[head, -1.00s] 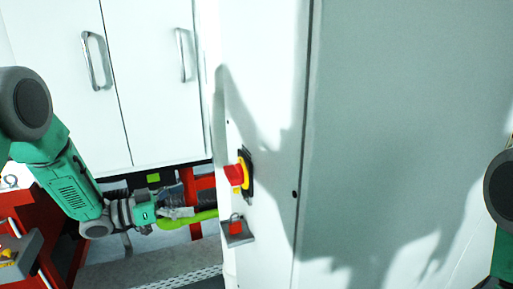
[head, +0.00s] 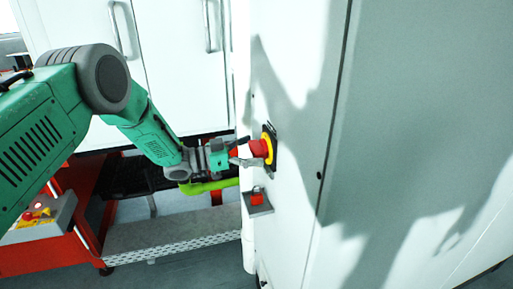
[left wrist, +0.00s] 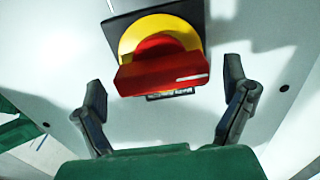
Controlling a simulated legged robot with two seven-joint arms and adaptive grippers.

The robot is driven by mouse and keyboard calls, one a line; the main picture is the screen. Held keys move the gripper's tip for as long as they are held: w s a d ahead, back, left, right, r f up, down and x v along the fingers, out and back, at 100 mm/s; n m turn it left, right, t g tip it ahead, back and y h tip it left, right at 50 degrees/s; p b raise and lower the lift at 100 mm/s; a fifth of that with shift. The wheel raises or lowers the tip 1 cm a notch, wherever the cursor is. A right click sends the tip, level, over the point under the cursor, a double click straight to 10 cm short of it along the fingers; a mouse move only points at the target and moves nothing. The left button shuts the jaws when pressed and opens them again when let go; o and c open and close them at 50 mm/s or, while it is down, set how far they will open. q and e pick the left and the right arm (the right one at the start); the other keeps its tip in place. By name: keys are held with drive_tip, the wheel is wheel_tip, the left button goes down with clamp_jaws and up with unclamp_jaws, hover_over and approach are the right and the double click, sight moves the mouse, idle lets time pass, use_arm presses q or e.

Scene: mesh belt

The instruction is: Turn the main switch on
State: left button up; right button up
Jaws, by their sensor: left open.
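The main switch (head: 262,149) is a red rotary knob on a yellow disc with a black backing plate, mounted on the white cabinet's side. In the left wrist view the red knob (left wrist: 162,66) lies crosswise, with a white mark near its right end. My left gripper (head: 240,152) is close in front of the switch. In the left wrist view its two fingers (left wrist: 163,100) are spread apart below and to either side of the knob, with nothing between them. Whether a finger touches the knob cannot be told. My right gripper is out of view.
White cabinet doors with handles (head: 117,29) stand behind. A red frame with a grey control box (head: 40,220) is at lower left. The floor (head: 190,264) shows below.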

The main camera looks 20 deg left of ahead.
use_arm(q)
drive_tip(key=shift+w+a+f, duration=0.2)
drive_tip(key=shift+w+a, duration=0.05)
drive_tip(key=shift+a, duration=0.25)
drive_tip(key=shift+d+r, duration=0.1)
drive_tip(key=shift+d, duration=0.25)
drive_tip(key=c, duration=0.4)
drive_tip(key=shift+d, duration=0.3)
drive_tip(key=c, duration=0.7)
drive_tip(key=shift+s+d+r, duration=0.1)
drive_tip(key=shift+d+r, duration=0.05)
drive_tip(key=shift+d, duration=0.05)
drive_tip(key=shift+c, duration=0.2)
drive_tip(key=shift+a, duration=0.1)
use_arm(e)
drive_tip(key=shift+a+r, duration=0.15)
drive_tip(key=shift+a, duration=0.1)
use_arm(q)
drive_tip(key=shift+a, duration=0.2)
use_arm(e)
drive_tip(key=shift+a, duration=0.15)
